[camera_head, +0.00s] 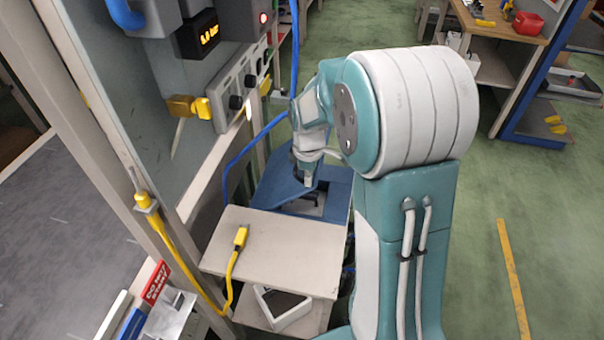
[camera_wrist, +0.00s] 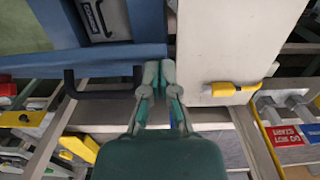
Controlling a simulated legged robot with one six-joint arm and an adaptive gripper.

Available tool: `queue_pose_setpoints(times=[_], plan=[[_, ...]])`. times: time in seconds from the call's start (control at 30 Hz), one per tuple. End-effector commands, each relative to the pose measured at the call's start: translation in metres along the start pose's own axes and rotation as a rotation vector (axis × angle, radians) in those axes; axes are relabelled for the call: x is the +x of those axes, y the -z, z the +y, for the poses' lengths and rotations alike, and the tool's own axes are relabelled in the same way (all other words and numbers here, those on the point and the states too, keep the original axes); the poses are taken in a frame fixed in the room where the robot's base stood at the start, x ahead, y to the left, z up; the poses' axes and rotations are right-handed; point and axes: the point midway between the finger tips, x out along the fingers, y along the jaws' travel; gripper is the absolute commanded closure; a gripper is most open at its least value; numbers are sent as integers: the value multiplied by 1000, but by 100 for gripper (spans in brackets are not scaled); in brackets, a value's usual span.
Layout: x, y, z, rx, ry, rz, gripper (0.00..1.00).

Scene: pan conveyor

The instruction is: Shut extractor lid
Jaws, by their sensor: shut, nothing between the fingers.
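The blue extractor (camera_head: 339,196) stands behind the pale table in the head view. A blue panel (camera_head: 277,183), apparently its lid, slants over its left part; a dark opening shows to the right of it. My gripper (camera_head: 309,181) is above the extractor, with my arm covering part of it. In the wrist view my gripper (camera_wrist: 159,68) is shut and empty at the corner of the blue casing (camera_wrist: 110,55). A black bar handle (camera_wrist: 100,95) is left of the fingers along the casing's edge. Contact with the casing cannot be told.
The pale table (camera_head: 285,255) is next to the extractor, with a yellow connector (camera_head: 241,237) and its cable on it. A control panel (camera_head: 235,90) with knobs and yellow plugs rises at the left. A blue hose runs down behind. Open green floor is at the right.

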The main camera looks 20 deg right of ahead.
Motion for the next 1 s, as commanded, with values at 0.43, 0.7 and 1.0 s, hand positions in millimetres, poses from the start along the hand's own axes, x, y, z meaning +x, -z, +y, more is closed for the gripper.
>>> queue_pose_setpoints(times=[0.43, 0.7, 1.0], plan=[[78, -69, -1, 6, 8, 61, 100], [128, -95, -1, 3, 5, 62, 100], [156, -106, -1, 1, 2, 63, 100]])
